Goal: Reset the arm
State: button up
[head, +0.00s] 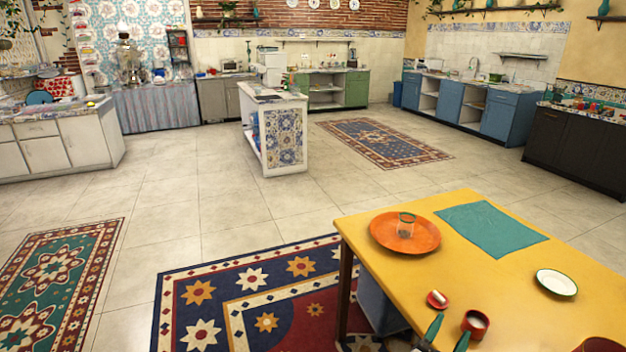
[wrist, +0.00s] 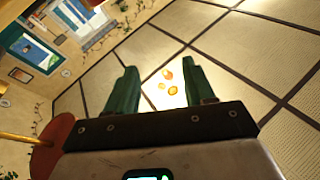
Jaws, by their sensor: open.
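My gripper (head: 448,334) shows at the bottom edge of the head view, in front of the yellow table. Only its two green fingertips and part of the dark wrist show there; the rest of the arm is out of frame. In the wrist view, the two green fingers (wrist: 160,82) stand apart with nothing between them. Behind them the wrist view shows a tilted ceiling (wrist: 240,45) with dark beams and a bright patch with orange spots. My gripper touches nothing that I can make out.
The yellow table (head: 570,225) carries an orange plate (head: 385,238) with a glass (head: 407,223), a teal cloth (head: 490,229), a white saucer (head: 556,283), a small red dish (head: 437,299) and a red cup (head: 475,323). Open tiled floor (head: 180,205) lies left, with rugs and a white island (head: 284,135).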

jog(key=s+a+f+n+t+y, duration=0.2)
jog(key=s+a+n+y, duration=0.1)
jog(key=a+n+y, duration=1.15)
jog(key=s+d+f+g+y, duration=0.35)
jog(key=s+f+g, duration=0.3)
jog(key=s, duration=0.45)
jog(key=s+d+m+g+h, duration=0.1)
jog(key=s+d+g, duration=0.3)
jog(key=s, duration=0.7)
jog(key=s+d+m+g+h, duration=0.2)
jog(key=s+d+g, duration=0.2)
jog(key=s, duration=0.8)
jog(key=shift+d+f+g+h, duration=0.25)
jog(key=shift+f+g+h, duration=0.05)
jog(key=shift+g, duration=0.75)
